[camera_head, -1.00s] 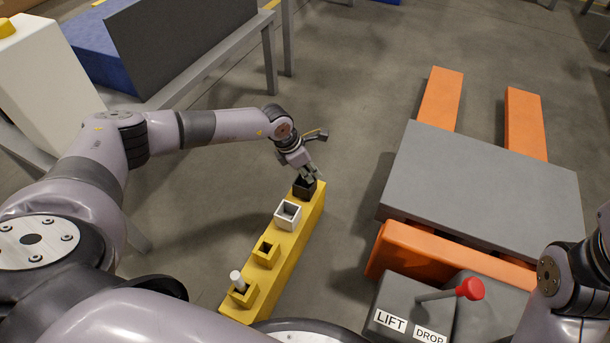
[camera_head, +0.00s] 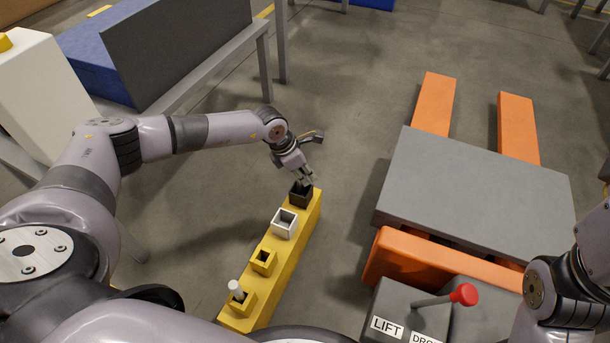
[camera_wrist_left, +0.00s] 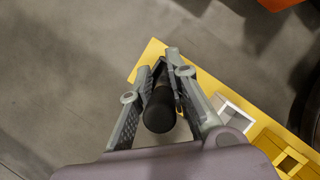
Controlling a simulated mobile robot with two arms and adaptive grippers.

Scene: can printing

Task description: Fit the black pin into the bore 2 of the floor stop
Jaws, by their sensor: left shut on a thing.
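The floor stop is a long yellow bar (camera_head: 284,262) on the floor. Its far end carries a black square socket (camera_head: 300,196); nearer come a white square socket (camera_head: 284,223) and an open yellow one (camera_head: 263,262). The nearest yellow socket holds a tilted white pin (camera_head: 235,289). My left gripper (camera_head: 306,179) is at the black socket. In the left wrist view its fingers are shut on the black pin (camera_wrist_left: 160,110). The pin's far end is hidden, so I cannot tell whether it enters the socket. My right gripper is out of view.
A pallet lifter with a grey top (camera_head: 475,190) and orange forks (camera_head: 433,103) stands at the right. A red-knobbed lever (camera_head: 464,294) is at the front right. A grey bench (camera_head: 225,70) is at the back left. Floor between bar and lifter is clear.

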